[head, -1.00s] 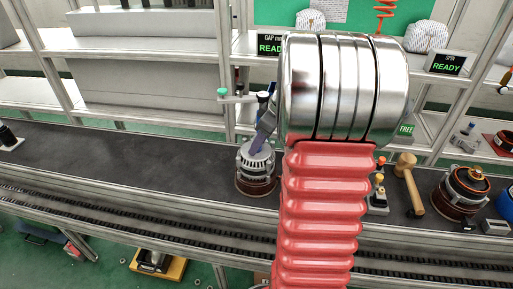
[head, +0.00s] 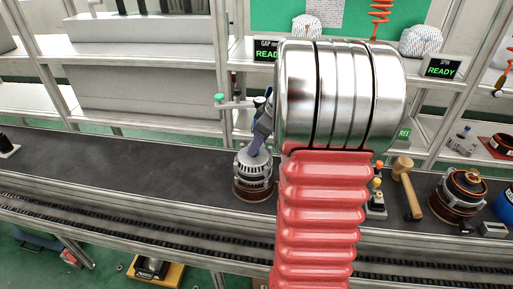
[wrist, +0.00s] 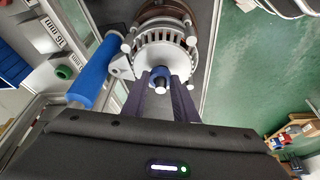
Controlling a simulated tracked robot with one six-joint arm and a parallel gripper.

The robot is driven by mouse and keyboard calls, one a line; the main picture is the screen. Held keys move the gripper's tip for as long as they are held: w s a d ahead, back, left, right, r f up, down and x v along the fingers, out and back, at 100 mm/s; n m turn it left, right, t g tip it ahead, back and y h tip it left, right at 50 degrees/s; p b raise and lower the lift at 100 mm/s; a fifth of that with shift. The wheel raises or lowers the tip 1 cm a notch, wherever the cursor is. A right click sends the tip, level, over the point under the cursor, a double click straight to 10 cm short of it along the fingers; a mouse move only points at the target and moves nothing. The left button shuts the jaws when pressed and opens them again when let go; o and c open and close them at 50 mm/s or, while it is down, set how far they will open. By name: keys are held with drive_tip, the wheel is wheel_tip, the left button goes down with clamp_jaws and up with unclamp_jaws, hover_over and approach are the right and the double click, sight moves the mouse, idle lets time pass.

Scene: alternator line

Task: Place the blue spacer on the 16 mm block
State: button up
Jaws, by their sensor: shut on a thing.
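The blue spacer (wrist: 159,73) is a small ring between my fingertips in the wrist view. My gripper (wrist: 160,86) is shut on it, with dark purple fingers at either side. The spacer is at the front middle of a silver finned alternator (wrist: 165,47); a pale round tip shows at the ring. I cannot tell whether the ring is around the shaft or just above it. In the head view my gripper (head: 257,146) is at the top of the alternator (head: 253,172) on the belt.
In the head view a wooden mallet (head: 406,185) and another machine unit (head: 461,192) are on the right.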

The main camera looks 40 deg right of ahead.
wheel_tip(320, 180, up, 17)
idle(0.4)
idle(0.8)
